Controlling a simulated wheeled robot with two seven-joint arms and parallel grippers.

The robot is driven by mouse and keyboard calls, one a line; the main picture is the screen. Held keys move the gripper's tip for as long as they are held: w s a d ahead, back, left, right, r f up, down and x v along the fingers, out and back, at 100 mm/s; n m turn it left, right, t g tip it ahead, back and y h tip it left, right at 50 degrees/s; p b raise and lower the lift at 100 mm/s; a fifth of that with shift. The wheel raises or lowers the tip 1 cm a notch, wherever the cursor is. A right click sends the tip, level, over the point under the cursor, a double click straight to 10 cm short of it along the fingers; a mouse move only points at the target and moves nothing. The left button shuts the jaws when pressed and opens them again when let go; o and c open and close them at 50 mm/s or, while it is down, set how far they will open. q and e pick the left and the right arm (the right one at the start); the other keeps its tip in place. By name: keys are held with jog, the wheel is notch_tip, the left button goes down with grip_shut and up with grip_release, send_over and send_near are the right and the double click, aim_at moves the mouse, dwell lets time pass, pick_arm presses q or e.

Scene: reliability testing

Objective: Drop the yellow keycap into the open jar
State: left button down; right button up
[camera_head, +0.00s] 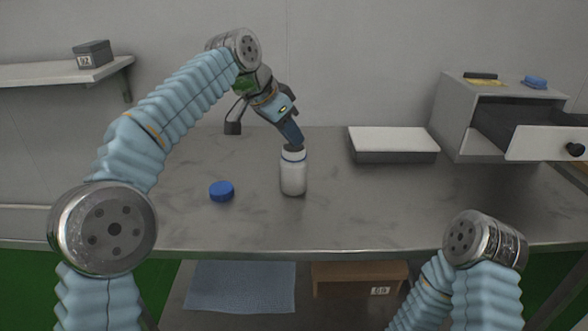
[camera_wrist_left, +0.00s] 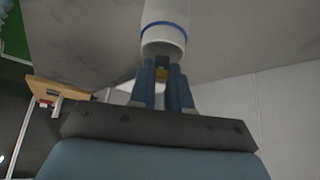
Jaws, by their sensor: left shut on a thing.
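The open white jar (camera_head: 293,178), with a blue ring near its neck, stands upright on the grey table. My left gripper (camera_head: 295,144) points down at the jar's mouth from above. In the left wrist view the jar (camera_wrist_left: 165,20) is just beyond the blue fingertips (camera_wrist_left: 163,68). The keycap is hidden in the head view. I cannot tell whether the fingertips touch the rim. My right gripper is out of view.
A blue lid (camera_head: 221,190) lies on the table (camera_head: 245,225) left of the jar. A white-topped tray (camera_head: 393,157) sits at the back right. A grey cabinet (camera_head: 455,115) with an open drawer (camera_head: 545,142) stands at the far right. The table front is clear.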

pick_arm(q)
jog(key=c, duration=1)
grip_release()
jog(key=shift+r, duration=0.1)
